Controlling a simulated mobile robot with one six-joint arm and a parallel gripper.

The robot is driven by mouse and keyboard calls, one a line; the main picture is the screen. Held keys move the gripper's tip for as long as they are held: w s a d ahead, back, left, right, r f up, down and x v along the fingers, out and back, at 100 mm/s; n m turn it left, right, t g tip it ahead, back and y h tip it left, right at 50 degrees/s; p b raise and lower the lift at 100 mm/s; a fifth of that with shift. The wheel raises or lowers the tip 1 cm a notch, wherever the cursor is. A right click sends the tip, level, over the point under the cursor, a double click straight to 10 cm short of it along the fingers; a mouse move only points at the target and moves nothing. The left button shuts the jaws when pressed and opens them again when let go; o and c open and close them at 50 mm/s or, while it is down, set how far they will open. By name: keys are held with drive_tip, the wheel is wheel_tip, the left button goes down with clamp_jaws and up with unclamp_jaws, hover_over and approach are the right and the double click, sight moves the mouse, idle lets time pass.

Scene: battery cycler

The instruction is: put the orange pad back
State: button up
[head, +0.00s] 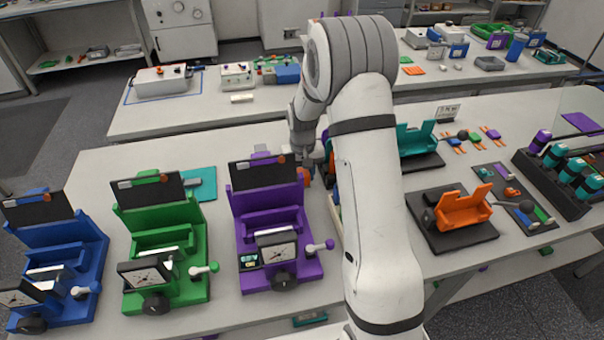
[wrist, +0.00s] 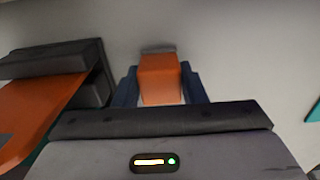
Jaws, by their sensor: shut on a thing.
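My gripper (wrist: 160,92) is shut on an orange block, which I take to be the orange pad (wrist: 160,78). The pad has a grey far end and sits between the two dark blue fingers. In the head view my gripper (head: 308,165) is beside the right edge of the purple station's black board, partly hidden by my arm. A bit of orange (head: 304,177) shows there. I cannot tell whether the pad touches anything below it.
A larger orange surface (wrist: 35,110) with dark grey parts lies left in the wrist view. The purple station (head: 268,215), green station (head: 163,240) and blue station (head: 55,260) stand in a row. An orange cradle (head: 464,210) on a black base stands right of my arm.

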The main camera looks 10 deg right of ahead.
sight(303, 172)
drive_tip(key=o, duration=1)
drive_tip(key=shift+c, duration=0.2)
wheel_tip(303, 172, up, 12)
drive_tip(key=b, duration=0.1)
drive_tip(key=shift+r, duration=0.15)
